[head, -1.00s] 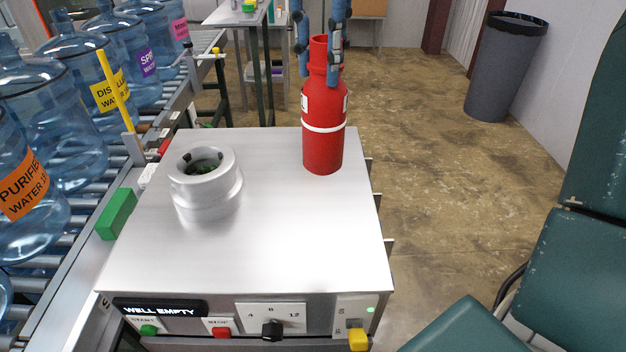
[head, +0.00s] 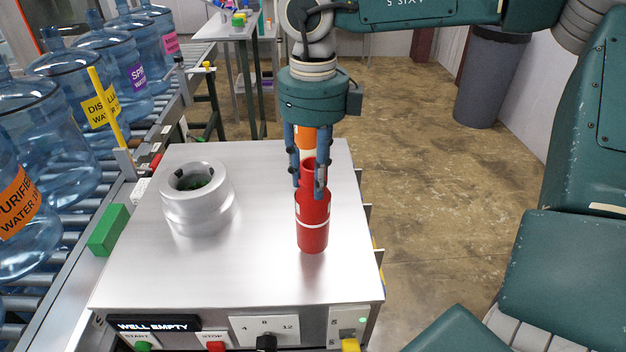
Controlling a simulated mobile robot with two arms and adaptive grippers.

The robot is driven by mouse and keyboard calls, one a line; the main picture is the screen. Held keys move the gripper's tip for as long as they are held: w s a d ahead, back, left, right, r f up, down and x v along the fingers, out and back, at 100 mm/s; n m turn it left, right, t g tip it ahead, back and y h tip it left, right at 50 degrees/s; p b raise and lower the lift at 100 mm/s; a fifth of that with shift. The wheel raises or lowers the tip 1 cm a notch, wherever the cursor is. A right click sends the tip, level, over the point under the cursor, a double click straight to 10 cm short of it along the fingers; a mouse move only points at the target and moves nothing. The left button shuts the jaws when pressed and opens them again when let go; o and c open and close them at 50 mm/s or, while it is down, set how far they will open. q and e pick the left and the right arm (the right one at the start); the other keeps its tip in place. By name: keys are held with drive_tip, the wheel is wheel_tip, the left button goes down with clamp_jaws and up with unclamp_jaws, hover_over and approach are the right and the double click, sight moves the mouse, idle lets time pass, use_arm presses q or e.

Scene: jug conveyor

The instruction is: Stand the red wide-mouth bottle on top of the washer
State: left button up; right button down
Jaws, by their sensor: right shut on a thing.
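The red wide-mouth bottle (head: 313,228) is upright, with a white band around it. My right gripper (head: 306,187) comes down from above, its blue-grey fingers on either side of the bottle's neck, and is shut on it. The washer (head: 262,262) is a silver box with a flat metal top. The bottle's base shows over the right half of that top. I cannot tell whether it touches or hangs just above. My left gripper is not in view.
A round metal well (head: 197,200) rises from the washer's top left of the bottle. An orange thing (head: 305,138) is partly hidden behind my fingers. Blue water jugs (head: 84,85) line a roller conveyor on the left. A grey bin (head: 490,80) stands at the back right.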

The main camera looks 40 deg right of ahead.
wheel_tip(320, 180, down, 2)
drive_tip(key=shift+d+f, duration=0.1)
drive_tip(key=c, duration=1.7)
unclamp_jaws()
drive_tip(key=o, duration=0.4)
drive_tip(key=shift+o, duration=0.2)
